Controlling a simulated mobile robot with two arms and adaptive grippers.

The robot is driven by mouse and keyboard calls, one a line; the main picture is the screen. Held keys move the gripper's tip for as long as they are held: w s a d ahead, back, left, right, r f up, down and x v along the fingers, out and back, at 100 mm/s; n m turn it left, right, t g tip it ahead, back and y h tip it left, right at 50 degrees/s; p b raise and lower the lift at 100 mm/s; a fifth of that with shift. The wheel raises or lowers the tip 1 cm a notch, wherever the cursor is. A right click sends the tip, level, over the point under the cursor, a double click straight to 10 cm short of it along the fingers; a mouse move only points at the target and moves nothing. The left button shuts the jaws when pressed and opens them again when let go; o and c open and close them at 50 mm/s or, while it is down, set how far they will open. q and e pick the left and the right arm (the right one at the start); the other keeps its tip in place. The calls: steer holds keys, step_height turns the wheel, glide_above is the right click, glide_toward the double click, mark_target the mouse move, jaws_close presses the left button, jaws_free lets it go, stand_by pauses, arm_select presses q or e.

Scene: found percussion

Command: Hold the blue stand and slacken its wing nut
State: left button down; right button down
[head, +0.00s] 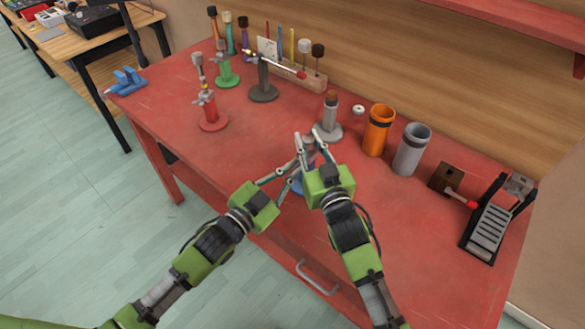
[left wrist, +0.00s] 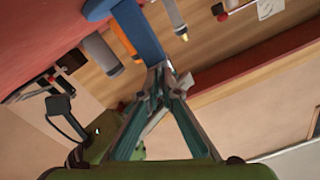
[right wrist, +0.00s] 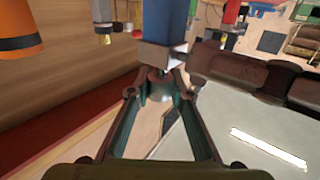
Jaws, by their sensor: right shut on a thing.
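The blue stand stands near the table's front edge. Its base (head: 297,187) shows between my two grippers in the head view, and most of its post is hidden there. The blue post shows in the left wrist view (left wrist: 140,30) and the right wrist view (right wrist: 166,20). My left gripper (left wrist: 162,76) has its fingertips close together at the post's end; I cannot tell whether they grip it. The wing nut itself is not clearly visible, hidden at the fingertips.
A grey stand (head: 330,118) is just behind the grippers. An orange cup (head: 378,130) and a grey cup (head: 411,150) stand to the right. Red (head: 212,118), green (head: 228,76) and black (head: 263,90) stands are to the left. The table (head: 255,150) is clear at front left.

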steer(key=shift+s+a, duration=0.1)
steer(key=shift+a, duration=0.05)
arm_select(q)
steer(key=c, duration=2.2)
jaws_free()
steer(key=shift+c, duration=0.2)
steer(key=v, duration=1.2)
steer(key=shift+w, duration=0.1)
arm_select(e)
steer(key=c, duration=1.8)
jaws_free()
steer(key=shift+o, duration=0.2)
